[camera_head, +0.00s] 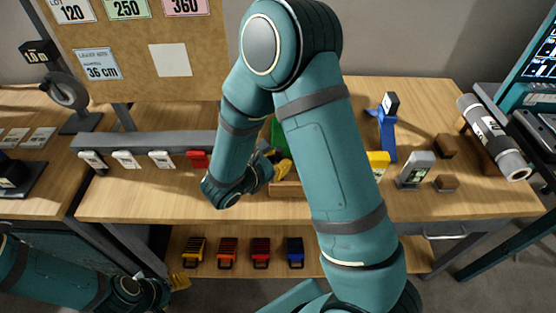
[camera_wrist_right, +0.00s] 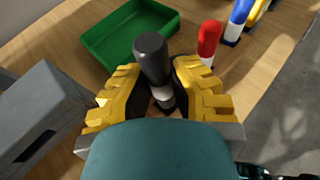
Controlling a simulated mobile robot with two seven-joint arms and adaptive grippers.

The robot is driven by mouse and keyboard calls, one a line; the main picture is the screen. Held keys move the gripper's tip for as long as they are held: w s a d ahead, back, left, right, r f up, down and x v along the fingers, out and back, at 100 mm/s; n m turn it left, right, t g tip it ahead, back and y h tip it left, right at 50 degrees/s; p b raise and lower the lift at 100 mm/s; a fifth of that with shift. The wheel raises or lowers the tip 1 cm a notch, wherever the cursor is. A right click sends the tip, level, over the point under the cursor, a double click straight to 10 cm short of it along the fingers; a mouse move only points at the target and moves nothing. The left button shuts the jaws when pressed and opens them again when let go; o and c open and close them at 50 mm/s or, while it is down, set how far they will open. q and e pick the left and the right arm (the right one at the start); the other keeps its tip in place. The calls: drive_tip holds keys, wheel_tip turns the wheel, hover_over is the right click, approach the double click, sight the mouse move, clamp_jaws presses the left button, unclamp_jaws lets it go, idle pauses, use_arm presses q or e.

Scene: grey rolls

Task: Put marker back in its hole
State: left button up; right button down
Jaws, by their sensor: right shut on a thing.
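In the right wrist view a marker with a black cap (camera_wrist_right: 151,58) and a white lower part stands between the yellow fingers of my right gripper (camera_wrist_right: 160,88), which is shut on it. Its lower end and the hole are hidden by the gripper. A red marker (camera_wrist_right: 208,42) and a blue marker (camera_wrist_right: 238,20) stand upright to its right. In the head view my right gripper (camera_head: 283,168) is partly hidden by my arm, above a wooden block (camera_head: 286,188) on the bench. My left gripper (camera_head: 180,282) is low at the left, small and mostly hidden.
A green tray (camera_wrist_right: 130,32) lies behind the marker. A grey block (camera_wrist_right: 42,120) is close on the left. A grey rail (camera_head: 140,142) with white and red pieces runs along the bench. A blue stand (camera_head: 387,128) and a grey roll (camera_head: 492,137) are at the right.

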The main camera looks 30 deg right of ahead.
drive_tip(key=shift+f+b, duration=1.5)
drive_tip(key=shift+f, duration=0.35)
drive_tip(key=c, duration=1)
unclamp_jaws()
drive_tip(key=shift+o, duration=0.2)
drive_tip(key=shift+r, duration=0.1)
drive_tip(key=v, duration=1.2)
